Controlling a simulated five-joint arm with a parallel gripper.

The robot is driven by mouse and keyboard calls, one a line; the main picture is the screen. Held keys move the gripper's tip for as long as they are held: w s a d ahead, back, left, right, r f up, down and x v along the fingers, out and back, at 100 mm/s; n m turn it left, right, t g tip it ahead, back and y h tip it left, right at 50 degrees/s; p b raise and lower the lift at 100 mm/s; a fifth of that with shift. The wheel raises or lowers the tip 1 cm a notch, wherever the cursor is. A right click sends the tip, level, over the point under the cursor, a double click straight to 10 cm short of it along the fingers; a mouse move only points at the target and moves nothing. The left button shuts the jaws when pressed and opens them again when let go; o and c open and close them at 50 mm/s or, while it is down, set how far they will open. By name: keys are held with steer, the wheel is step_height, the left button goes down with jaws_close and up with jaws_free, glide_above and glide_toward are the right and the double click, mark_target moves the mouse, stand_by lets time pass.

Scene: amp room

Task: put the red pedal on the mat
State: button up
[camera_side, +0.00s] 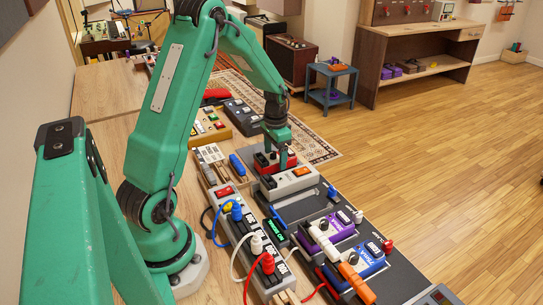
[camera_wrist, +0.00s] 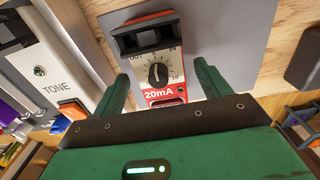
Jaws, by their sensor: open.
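The red pedal (camera_wrist: 165,94) has a white-faced panel with a black knob, a "20mA" label and a black block at its far end. In the wrist view it lies on a plain grey mat (camera_wrist: 232,35). In the side view the red pedal (camera_side: 262,167) sits just behind a beige pedal, partly hidden by my gripper. My gripper (camera_wrist: 162,78) is open, with one green finger on each side of the red pedal's near part. A gap shows at the right finger. In the side view my gripper (camera_side: 282,160) is down at the pedal.
The beige "TONE" pedal (camera_wrist: 45,72) stands close on the left in the wrist view. In the side view a power strip (camera_side: 240,238) with coloured plugs and a purple pedal (camera_side: 330,228) stand nearer the camera. A dark pedal (camera_side: 243,117) lies farther back.

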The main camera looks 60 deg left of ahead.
mark_target(275, 152)
step_height(275, 152, up, 12)
stand_by(0.6)
stand_by(0.5)
steer(key=s+d+r+t, duration=0.2)
steer(key=s+d+r, duration=0.3)
steer(key=d+r, duration=0.55)
steer(key=s+d+t, duration=0.3)
steer(key=s+d, duration=0.7)
steer(key=s, duration=0.1)
steer(key=shift+d+f+t, duration=0.3)
steer(key=shift+d+f, duration=0.05)
steer(key=shift+f, duration=0.05)
stand_by(0.5)
